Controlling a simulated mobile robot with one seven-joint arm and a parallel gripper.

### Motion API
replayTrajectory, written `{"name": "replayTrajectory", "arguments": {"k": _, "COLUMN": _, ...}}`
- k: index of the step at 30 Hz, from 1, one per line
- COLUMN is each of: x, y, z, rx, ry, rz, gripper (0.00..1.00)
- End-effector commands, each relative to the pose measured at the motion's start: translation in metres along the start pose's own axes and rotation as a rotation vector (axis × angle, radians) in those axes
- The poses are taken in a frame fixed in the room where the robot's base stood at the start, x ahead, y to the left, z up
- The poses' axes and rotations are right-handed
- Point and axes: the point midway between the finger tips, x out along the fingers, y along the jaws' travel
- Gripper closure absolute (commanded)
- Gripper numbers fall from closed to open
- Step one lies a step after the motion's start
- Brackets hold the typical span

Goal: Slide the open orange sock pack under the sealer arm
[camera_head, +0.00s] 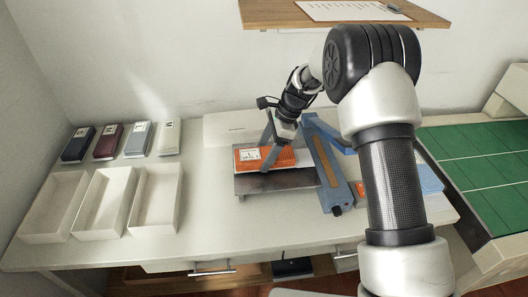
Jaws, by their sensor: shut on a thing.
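The orange sock pack (284,158) lies flat on a dark metal plate (290,181), with a white label at its left part. Whether its mouth is open is too small to tell. My gripper (266,162) reaches down over the pack and is shut on it, covering part of it. The blue sealer (328,172) stands just right of the pack, with its long arm (323,140) running from back to front. I cannot tell the gap between the pack's right end and the sealer.
Three empty white trays (130,234) stand at the left. Several packs in dark blue, maroon (109,142), grey and cream lie behind them. Another orange item (359,188) shows right of the sealer, partly behind my arm. A green ruled surface (480,160) is far right.

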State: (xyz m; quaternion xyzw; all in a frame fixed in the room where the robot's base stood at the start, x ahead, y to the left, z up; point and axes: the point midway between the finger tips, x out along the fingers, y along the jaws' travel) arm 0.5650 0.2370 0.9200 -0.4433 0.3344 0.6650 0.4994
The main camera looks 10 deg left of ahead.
Motion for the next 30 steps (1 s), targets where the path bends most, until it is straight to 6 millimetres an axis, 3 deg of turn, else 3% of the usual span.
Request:
{"name": "replayTrajectory", "arguments": {"k": 21, "x": -0.02, "y": -0.001, "z": -0.056, "rx": 0.002, "ry": 0.002, "rz": -0.004, "gripper": 0.6}}
{"name": "replayTrajectory", "arguments": {"k": 30, "x": -0.023, "y": -0.001, "z": -0.068, "rx": 0.0, "ry": 0.001, "rz": -0.002, "gripper": 0.6}}
